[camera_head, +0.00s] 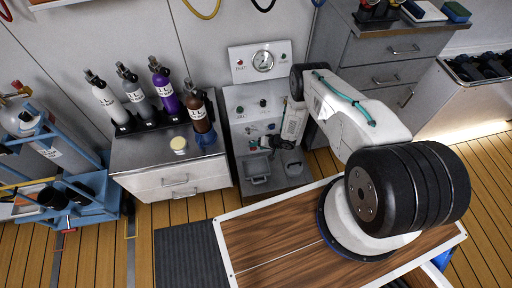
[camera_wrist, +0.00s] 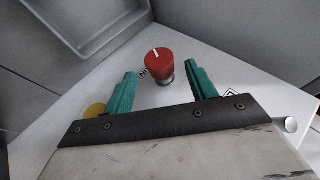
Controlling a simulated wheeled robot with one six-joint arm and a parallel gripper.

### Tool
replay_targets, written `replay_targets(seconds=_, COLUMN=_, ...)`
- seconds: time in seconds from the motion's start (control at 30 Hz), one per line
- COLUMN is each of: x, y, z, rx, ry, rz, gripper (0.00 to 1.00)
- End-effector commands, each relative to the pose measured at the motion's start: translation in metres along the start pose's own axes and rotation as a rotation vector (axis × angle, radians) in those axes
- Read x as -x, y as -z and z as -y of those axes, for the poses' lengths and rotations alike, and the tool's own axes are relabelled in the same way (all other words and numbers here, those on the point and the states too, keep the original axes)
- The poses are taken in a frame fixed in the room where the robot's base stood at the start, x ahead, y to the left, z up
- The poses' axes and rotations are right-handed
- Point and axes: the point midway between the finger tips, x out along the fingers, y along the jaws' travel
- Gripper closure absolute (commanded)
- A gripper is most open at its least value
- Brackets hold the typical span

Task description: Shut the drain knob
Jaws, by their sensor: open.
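In the wrist view a red round knob (camera_wrist: 159,62) with a white pointer line stands on a light panel face. Part of a printed label shows beside it, too cut off to read, so I cannot confirm that it is the drain knob. My gripper (camera_wrist: 161,70) is open, with its two teal fingers apart on either side of the red knob. No clear contact shows. In the head view my gripper (camera_head: 265,143) is at the lower part of the grey fill panel (camera_head: 242,98), and the red knob is hard to make out there.
A round gauge (camera_head: 263,61) sits above the panel. Bottles stand on the cabinet (camera_head: 150,150) to the left, with a brown bottle (camera_head: 199,117) closest to the panel. In the wrist view a yellow part (camera_wrist: 94,110) lies left of the fingers and a silver knob (camera_wrist: 290,125) right.

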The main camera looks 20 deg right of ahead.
Motion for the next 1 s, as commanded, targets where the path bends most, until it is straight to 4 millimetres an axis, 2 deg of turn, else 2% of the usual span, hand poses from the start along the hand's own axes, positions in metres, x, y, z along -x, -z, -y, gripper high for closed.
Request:
replay_targets(seconds=0.1, x=0.023, y=0.002, z=0.0, rx=-0.004, ry=-0.001, rz=-0.001, gripper=0.43)
replay_targets(seconds=0.3, x=0.046, y=0.0, z=0.0, rx=-0.001, ry=-0.001, rz=0.0, gripper=0.43)
replay_targets(seconds=0.73, x=0.052, y=0.0, z=-0.002, rx=0.004, ry=-0.012, rz=0.002, gripper=0.43)
replay_targets(seconds=0.87, x=0.06, y=-0.001, z=-0.015, rx=0.04, ry=-0.113, rz=0.029, gripper=0.43)
replay_targets(seconds=0.97, x=0.079, y=0.0, z=-0.032, rx=0.094, ry=-0.262, rz=0.083, gripper=0.43)
replay_targets(seconds=1.0, x=0.092, y=0.005, z=-0.037, rx=0.121, ry=-0.335, rz=0.115, gripper=0.43)
